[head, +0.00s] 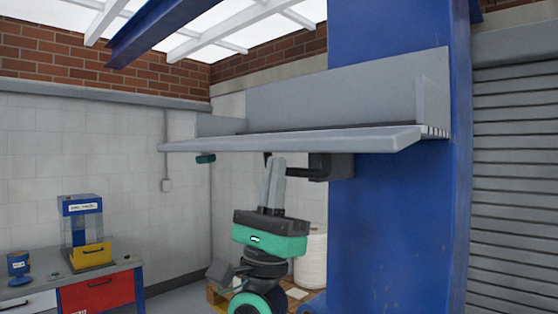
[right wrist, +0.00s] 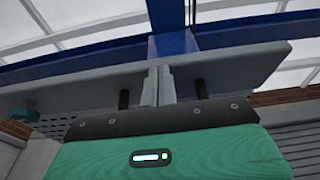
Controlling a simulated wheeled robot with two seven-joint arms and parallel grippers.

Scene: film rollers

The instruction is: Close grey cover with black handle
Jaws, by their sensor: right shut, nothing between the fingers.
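The grey cover (head: 300,140) juts out from the blue machine column as a long, flat panel in the upper middle of the head view. It also spans the right wrist view (right wrist: 230,65). A black handle (head: 318,168) shows below its underside. In the wrist view, dark upright parts (right wrist: 123,98) stand either side of my fingers. My right gripper (head: 274,162) points up under the cover, shut and empty, its fingertips close to the cover's underside; I cannot tell whether they touch. A small teal part (head: 205,158), seemingly my left gripper, shows under the cover's left end, mostly hidden.
The blue column (head: 400,200) stands right of my right gripper. A white roll (head: 311,255) stands on a pallet behind it.

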